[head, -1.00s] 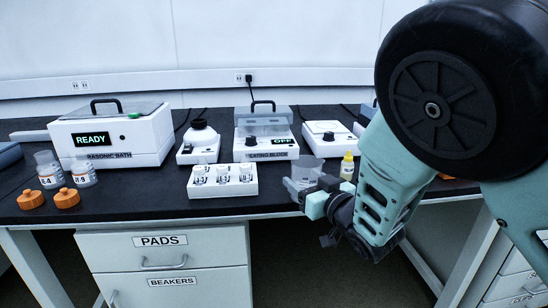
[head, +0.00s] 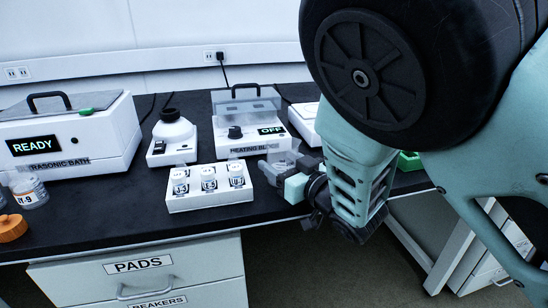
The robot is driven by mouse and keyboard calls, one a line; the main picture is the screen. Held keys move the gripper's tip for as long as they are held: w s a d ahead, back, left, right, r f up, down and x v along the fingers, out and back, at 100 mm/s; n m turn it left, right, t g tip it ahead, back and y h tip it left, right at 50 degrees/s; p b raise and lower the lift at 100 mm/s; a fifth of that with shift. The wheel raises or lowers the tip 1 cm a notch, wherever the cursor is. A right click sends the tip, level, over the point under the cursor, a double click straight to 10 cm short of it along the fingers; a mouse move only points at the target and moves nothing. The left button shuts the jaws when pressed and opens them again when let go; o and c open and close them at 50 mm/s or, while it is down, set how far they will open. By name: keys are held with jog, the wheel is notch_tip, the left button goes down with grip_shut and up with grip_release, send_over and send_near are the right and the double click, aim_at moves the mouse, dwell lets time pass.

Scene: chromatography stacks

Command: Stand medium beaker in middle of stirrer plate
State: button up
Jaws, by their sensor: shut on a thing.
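My gripper (head: 272,172) is at the front edge of the bench, right of the white vial rack, and is shut on a clear beaker (head: 287,158). The beaker is mostly hidden by the gripper and blends with the things behind it, so its tilt and size are hard to tell. A white flat-topped device (head: 303,122), probably the stirrer plate, stands behind, right of the heating block. My arm covers its right part. The beaker is in front of this device, apart from it.
The heating block (head: 249,142) reads OFF. The vial rack (head: 208,201) is close left of my gripper. A small white mixer (head: 172,138) and the READY bath (head: 108,139) stand further left. A green thing (head: 409,160) shows right of my arm.

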dwell(0.3)
jog(key=o, duration=1.1)
jog(key=shift+f, duration=0.1)
jog(key=shift+f, duration=0.1)
